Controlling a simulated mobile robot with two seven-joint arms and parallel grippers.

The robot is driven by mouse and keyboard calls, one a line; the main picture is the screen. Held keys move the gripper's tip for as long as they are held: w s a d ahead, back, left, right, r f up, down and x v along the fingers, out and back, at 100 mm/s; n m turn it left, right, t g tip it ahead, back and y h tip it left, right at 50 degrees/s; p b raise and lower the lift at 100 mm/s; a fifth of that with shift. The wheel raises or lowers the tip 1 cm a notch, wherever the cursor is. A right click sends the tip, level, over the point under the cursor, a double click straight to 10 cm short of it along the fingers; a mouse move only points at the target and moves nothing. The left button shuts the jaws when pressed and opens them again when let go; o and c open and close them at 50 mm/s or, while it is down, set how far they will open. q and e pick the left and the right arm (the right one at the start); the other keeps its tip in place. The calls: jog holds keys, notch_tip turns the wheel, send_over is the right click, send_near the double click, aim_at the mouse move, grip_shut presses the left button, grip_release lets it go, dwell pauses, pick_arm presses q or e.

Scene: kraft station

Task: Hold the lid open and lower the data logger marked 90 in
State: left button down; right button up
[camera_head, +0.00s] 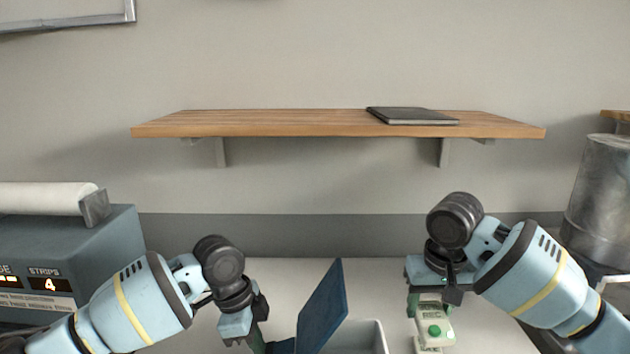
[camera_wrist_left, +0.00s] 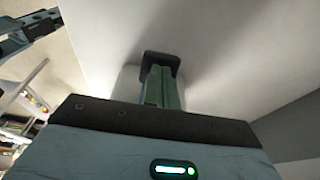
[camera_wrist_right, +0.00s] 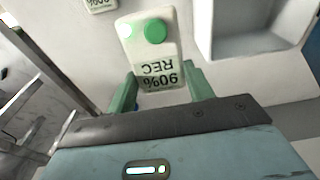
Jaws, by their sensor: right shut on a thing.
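The data logger (camera_head: 433,328), white with a green button, is between the fingers of my right gripper (camera_head: 433,303). In the right wrist view the logger (camera_wrist_right: 150,50) shows REC and a 90% mark upside down, with one green finger (camera_wrist_right: 164,88) on each side. The grey box (camera_head: 372,338) is left of it, partly cut off by the frame's bottom edge. Its blue lid (camera_head: 322,306) stands raised and tilted. My left gripper (camera_head: 256,338) is low, left of the lid. Its fingers (camera_wrist_left: 162,88) look closed together, with a dark rounded piece at their tips. Whether it touches the lid is unclear.
A second white label or logger (camera_wrist_right: 100,4) shows at the top of the right wrist view. A grey machine (camera_head: 70,250) stands left and a metal canister (camera_head: 602,195) right. A wooden shelf (camera_head: 280,123) with a dark flat book (camera_head: 412,116) hangs above.

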pick_arm(q)
jog(key=shift+d+x, duration=0.25)
jog(key=shift+x, duration=0.8)
jog(key=shift+s+f, duration=0.15)
jog(key=shift+f, duration=0.05)
dwell(1.2)
